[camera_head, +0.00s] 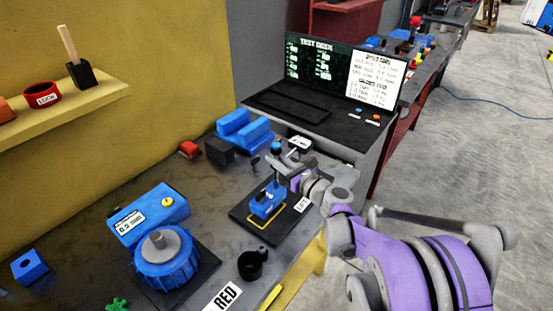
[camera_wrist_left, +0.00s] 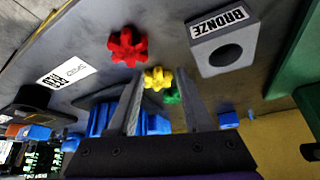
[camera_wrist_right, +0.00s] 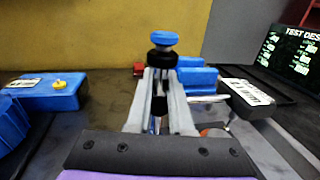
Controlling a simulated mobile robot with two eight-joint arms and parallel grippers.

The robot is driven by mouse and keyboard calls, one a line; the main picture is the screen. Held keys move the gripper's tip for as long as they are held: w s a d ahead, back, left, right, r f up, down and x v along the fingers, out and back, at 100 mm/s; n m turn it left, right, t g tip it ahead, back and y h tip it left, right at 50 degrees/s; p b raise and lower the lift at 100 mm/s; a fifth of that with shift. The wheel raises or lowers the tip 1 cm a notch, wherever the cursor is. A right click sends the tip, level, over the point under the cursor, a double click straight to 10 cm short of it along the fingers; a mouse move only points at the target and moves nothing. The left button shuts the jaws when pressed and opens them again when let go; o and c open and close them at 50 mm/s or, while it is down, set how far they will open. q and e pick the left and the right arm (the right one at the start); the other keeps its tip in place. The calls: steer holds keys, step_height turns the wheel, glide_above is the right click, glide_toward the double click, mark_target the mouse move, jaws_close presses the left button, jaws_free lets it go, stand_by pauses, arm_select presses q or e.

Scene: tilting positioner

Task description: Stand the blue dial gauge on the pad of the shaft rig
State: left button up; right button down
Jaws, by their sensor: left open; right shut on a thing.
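A blue gauge base (camera_head: 266,200) with an upright dark post shows on or just above a yellow-outlined pad (camera_head: 258,222) on the black rig plate (camera_head: 240,212). I cannot tell whether it touches. My right gripper (camera_head: 284,168) is shut on the upper part of this gauge. In the right wrist view a blue cap (camera_wrist_right: 163,38) over a black collar rises above the fingertips (camera_wrist_right: 160,85); the gauge's lower part is hidden there. My left gripper (camera_wrist_left: 160,105) is open and empty in its own wrist view, and outside the head view.
A blue round positioner (camera_head: 165,262) stands at the left, with a black cup (camera_head: 252,264) between it and the rig. Blue blocks (camera_head: 245,132) and a black cube (camera_head: 219,151) lie behind. A red star knob (camera_wrist_left: 127,48) and a BRONZE block (camera_wrist_left: 222,52) show in the left wrist view.

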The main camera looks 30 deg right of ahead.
arm_select(q)
steer(key=shift+s+f+b, duration=0.2)
steer(key=shift+f+b, duration=0.25)
steer(key=shift+f, duration=0.2)
steer(key=shift+s+f+b, duration=0.2)
steer(key=shift+f+b, duration=0.25)
steer(key=shift+f, duration=0.15)
arm_select(e)
steer(key=shift+f, duration=1.45)
steer(key=c, duration=0.7)
jaws_free()
steer(key=shift+c, duration=0.2)
